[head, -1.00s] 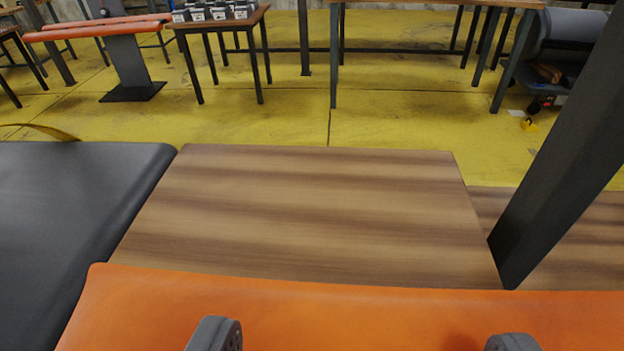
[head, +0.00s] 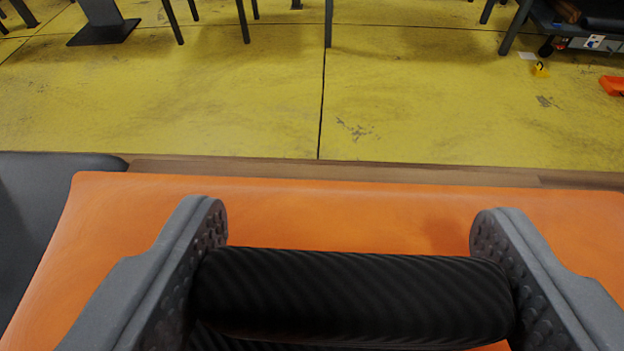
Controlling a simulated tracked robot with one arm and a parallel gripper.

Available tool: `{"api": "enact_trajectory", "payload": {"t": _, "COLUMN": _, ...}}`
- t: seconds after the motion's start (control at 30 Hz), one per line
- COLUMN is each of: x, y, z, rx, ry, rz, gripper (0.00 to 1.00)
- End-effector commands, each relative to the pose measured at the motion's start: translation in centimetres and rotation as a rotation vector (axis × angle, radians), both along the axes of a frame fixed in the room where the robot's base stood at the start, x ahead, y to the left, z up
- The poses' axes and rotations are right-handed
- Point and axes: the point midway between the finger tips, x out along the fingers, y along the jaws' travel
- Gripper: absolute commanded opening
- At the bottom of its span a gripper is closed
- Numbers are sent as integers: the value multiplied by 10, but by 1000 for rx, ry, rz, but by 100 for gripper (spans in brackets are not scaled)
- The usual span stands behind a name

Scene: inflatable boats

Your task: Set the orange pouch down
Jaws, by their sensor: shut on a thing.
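The orange pouch (head: 350,212) spreads wide and flat across the lower part of the head view, its far edge nearly straight. My gripper (head: 348,225) has its two grey fingers on either side of a black ribbed roll (head: 350,290), shut on it. The roll lies over the orange surface like a handle; where it joins the pouch is hidden. The wooden table top (head: 420,176) shows only as a thin strip beyond the pouch. I cannot tell whether the pouch touches the table.
A dark grey padded surface (head: 40,200) lies at the left, beside the pouch. Beyond the table is open yellow floor (head: 200,95) with table legs at the back. A wheeled cart (head: 590,35) stands at the far right, with an orange object (head: 612,85) on the floor nearby.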

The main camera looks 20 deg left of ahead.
Motion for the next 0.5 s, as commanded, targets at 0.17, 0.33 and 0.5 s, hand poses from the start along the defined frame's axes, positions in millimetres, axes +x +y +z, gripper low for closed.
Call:
{"api": "enact_trajectory", "payload": {"t": 0.17, "x": 8, "y": 4, "z": 0, "rx": 0, "ry": -1, "rz": -1, "gripper": 36}}
{"api": "enact_trajectory", "payload": {"t": 0.33, "x": 15, "y": 7, "z": -4, "rx": -1, "ry": 1, "rz": -1, "gripper": 36}}
{"api": "enact_trajectory", "payload": {"t": 0.5, "x": 14, "y": 7, "z": -31, "rx": -2, "ry": 5, "rz": -1, "gripper": 36}}
